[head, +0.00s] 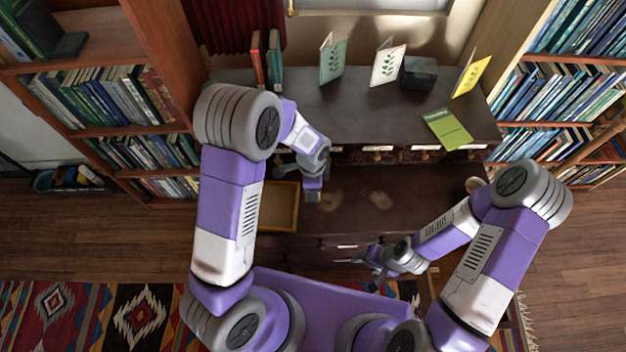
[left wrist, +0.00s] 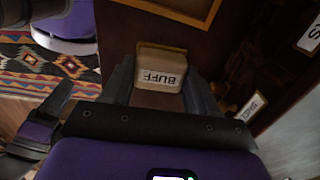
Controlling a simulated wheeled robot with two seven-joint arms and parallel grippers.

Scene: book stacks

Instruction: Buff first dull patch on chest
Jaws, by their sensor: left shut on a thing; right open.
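The dark wooden chest (head: 350,225) stands in front of me, its lower top showing two pale dull patches, a left one (head: 331,199) and a right one (head: 380,200). My left gripper (head: 312,194) is over the chest top just left of the left patch. In the left wrist view its fingers are shut on a tan block labelled BUFF (left wrist: 162,68). Whether the block touches the wood cannot be told. My right gripper (head: 368,263) is open and empty, near the chest's front edge.
A shallow wooden tray (head: 279,228) lies left of my left gripper. Cards, a dark box (head: 418,73) and a green booklet (head: 447,129) are on the raised back shelf. A small round cup (head: 474,184) stands at the right. Bookcases flank both sides.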

